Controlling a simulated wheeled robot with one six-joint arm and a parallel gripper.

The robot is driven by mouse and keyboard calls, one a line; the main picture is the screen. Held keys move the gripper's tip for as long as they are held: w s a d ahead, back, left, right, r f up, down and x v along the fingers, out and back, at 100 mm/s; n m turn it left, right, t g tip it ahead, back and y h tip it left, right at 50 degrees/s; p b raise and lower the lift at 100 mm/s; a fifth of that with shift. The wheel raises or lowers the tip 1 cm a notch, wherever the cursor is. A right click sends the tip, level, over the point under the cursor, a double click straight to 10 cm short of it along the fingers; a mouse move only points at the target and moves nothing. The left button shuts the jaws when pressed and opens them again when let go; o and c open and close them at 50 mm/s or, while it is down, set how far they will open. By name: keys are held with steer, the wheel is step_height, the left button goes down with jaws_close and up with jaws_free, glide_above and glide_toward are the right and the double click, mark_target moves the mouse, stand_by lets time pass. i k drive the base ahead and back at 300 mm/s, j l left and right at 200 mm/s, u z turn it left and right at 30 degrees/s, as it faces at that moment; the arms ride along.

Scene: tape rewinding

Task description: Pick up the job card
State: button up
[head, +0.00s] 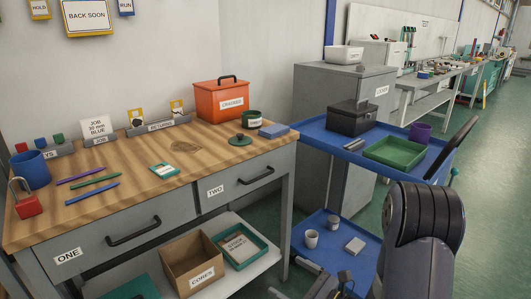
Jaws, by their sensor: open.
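The job card (95,126) is a small white card reading "JOB 30 mm BLUE". It stands upright at the back left of the wooden workbench, in a grey holder (100,141) labelled "JOB". My gripper (286,276) is at the bottom edge of the head view, low in front of the bench and partly cut off by the frame. It is open, with nothing seen between its fingers. It is well apart from the card, to the right of it and much lower.
Pens (94,183), a blue cup (31,169) and a red padlock (28,205) lie on the bench's left. An orange box (221,101) stands at its back right. A blue trolley (340,150) is right of the bench. The bench's front middle is mostly clear.

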mark_target(95, 127)
steer(key=u, duration=1.65)
